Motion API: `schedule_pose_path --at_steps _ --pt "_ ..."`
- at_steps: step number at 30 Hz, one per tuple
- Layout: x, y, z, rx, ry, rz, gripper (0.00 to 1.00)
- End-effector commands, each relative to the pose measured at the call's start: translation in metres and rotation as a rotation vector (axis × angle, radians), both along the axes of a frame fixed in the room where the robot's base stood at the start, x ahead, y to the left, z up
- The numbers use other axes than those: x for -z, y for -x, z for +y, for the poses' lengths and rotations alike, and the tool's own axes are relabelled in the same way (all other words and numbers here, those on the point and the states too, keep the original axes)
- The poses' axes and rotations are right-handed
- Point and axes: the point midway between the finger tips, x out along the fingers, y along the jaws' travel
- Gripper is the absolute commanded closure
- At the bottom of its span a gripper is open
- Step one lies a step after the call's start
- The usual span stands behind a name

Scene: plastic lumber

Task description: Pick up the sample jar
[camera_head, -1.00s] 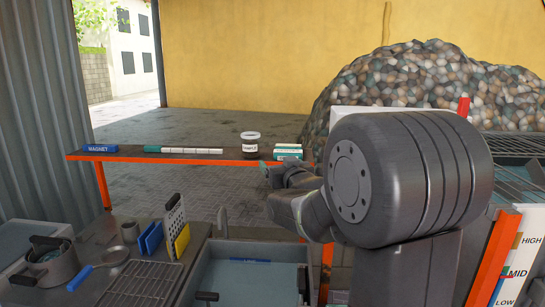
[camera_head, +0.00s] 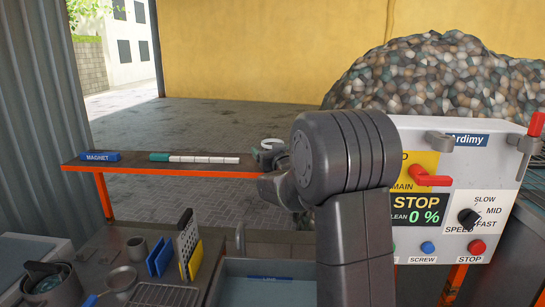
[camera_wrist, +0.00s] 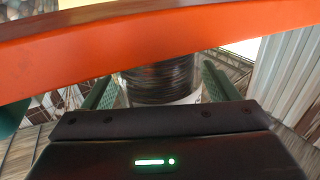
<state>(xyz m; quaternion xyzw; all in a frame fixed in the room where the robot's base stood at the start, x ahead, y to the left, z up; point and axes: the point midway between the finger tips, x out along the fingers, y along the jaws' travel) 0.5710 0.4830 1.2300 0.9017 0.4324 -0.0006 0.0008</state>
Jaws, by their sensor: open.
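The sample jar shows in the head view as a pale round lid (camera_head: 271,143) at the right part of the shelf; my arm hides most of its body. In the wrist view the jar's dark body (camera_wrist: 160,82) sits between my two green fingers, with its far part hidden by an orange shelf edge. My gripper (camera_wrist: 158,74) is open, one finger on each side of the jar. I cannot tell whether either finger touches it. In the head view my arm reaches to the shelf's right end and the fingers are hard to make out.
The orange-edged shelf (camera_head: 190,173) carries a blue magnet block (camera_head: 98,156) and a white segmented stick with a green end (camera_head: 195,158). Below are a grey tub (camera_head: 270,268), a grater (camera_head: 187,235) and a pot (camera_head: 52,286). A control panel (camera_head: 455,195) stands at right.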

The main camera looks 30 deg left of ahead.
Motion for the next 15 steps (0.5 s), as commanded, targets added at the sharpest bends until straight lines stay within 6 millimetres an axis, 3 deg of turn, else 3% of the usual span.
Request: schedule_pose_path --at_steps 4,11,15 --pt "0.0001 0.0002 -0.0002 0.0 0.0 0.0 0.23" --pt "0.0 0.0003 -0.0003 0.0 0.0 0.0 0.68" --pt "-0.0007 0.0003 -0.0004 0.0 -0.002 -0.001 0.72"
